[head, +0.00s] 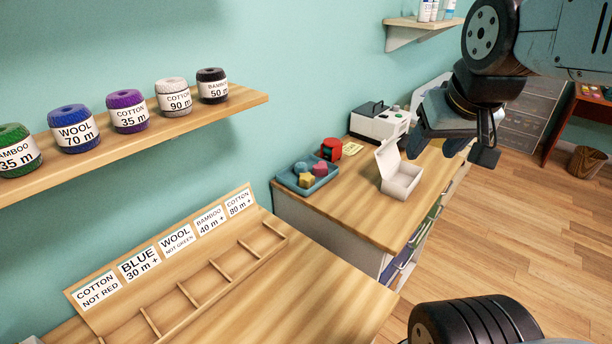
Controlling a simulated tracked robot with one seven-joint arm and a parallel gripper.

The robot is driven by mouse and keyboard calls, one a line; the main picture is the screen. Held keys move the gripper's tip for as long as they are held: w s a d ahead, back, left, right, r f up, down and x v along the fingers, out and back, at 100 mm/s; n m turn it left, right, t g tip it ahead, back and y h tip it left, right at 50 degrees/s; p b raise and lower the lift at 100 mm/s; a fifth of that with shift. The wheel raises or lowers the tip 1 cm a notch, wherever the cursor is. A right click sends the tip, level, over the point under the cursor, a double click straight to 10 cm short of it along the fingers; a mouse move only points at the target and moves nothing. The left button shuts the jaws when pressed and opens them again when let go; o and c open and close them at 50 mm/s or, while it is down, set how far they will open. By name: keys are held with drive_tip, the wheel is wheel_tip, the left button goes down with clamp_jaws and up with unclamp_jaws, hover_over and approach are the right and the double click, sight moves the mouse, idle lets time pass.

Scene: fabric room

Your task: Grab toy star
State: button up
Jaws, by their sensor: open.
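A blue tray (286,181) on the far wooden desk holds a few small toy shapes. A yellow shape (306,180) lies at the tray's front and looks like the toy star, but it is too small to be sure. A pink-red shape (319,170) and a blue shape (300,167) lie beside it. My gripper (447,142) is open and empty. It shows in the upper right of the head view, in the air, well to the right of the tray and apart from it.
An open white box (402,180) stands on the desk (345,205) between tray and gripper. A red object (331,149) and a white machine (378,124) stand behind. A yarn shelf (150,133) juts from the wall at left, above a labelled wooden rack (150,268). Open floor (500,235) lies right.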

drive_tip(key=shift+o, duration=1.3)
drive_tip(key=w+d+f+n+t+h, duration=0.1)
drive_tip(key=w+d, duration=0.1)
drive_tip(key=w, duration=0.6)
drive_tip(key=w+d+f+n+t+h, duration=0.1)
drive_tip(key=w, duration=0.7)
drive_tip(key=shift+d+f, duration=0.15)
drive_tip(key=shift+d, duration=0.2)
drive_tip(key=w+f+n+t+y, duration=0.1)
drive_tip(key=w+f+n+t, duration=0.3)
drive_tip(key=w, duration=0.6)
drive_tip(key=n+g+y, duration=0.5)
drive_tip(key=y, duration=0.6)
approach(308, 177)
drive_tip(key=x, duration=0.3)
drive_tip(key=shift+s+d+f, duration=0.1)
drive_tip(key=shift+f, duration=0.15)
drive_tip(key=shift+r+x, duration=0.1)
drive_tip(key=shift+x, duration=1.6)
drive_tip(key=shift+r+x, duration=0.15)
drive_tip(key=shift+x, duration=1.5)
drive_tip(key=shift+c, duration=0.3)
drive_tip(key=c, duration=0.8)
